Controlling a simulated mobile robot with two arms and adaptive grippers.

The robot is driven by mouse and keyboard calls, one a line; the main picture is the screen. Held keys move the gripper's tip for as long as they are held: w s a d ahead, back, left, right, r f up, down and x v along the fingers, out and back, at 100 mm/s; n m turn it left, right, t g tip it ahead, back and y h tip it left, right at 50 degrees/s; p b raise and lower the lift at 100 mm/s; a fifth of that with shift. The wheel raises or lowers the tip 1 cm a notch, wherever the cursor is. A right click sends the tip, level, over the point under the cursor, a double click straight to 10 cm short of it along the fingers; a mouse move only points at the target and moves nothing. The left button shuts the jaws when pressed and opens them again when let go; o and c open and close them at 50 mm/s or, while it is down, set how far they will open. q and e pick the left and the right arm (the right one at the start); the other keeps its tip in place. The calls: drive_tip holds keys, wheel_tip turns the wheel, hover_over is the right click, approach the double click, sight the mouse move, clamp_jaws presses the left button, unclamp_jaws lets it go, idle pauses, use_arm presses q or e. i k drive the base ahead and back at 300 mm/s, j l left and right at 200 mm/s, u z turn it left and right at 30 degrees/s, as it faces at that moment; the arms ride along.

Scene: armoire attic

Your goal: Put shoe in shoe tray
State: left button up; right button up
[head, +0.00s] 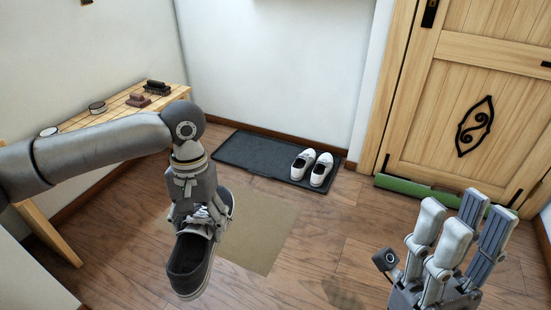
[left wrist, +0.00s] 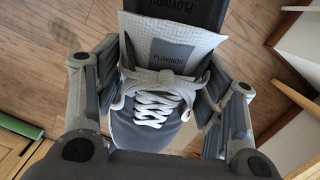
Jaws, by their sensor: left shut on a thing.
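A dark grey shoe (head: 187,262) with a pale sole and white laces hangs from my left gripper (head: 200,208). The gripper is shut on it around the laced middle, and the shoe is held above the floor. In the left wrist view the fingers lie on both sides of the shoe (left wrist: 158,110), over its laces and tongue. The dark shoe tray (head: 240,155) lies on the floor against the back wall, with a pair of white shoes (head: 312,167) on its right part. The left part of the tray is bare. My right gripper (head: 457,225) is open and empty at the lower right.
A wooden bench (head: 115,110) with brushes and small round tins stands along the left wall. A beige mat (head: 250,230) lies on the wooden floor. A wooden door (head: 470,100) with a green strip (head: 405,188) at its foot is at the right.

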sight(243, 149)
drive_tip(key=i+j+z, duration=0.1)
drive_tip(key=i, duration=0.5)
drive_tip(key=i+j, duration=0.4)
drive_tip(key=i, duration=0.15)
drive_tip(key=i+j+z, duration=0.15)
drive_tip(key=i, duration=0.45)
drive_tip(key=i+j, duration=0.4)
drive_tip(key=i, duration=0.15)
drive_tip(key=i+j+z, duration=0.15)
drive_tip(key=i+j, duration=0.2)
drive_tip(key=i, duration=0.2)
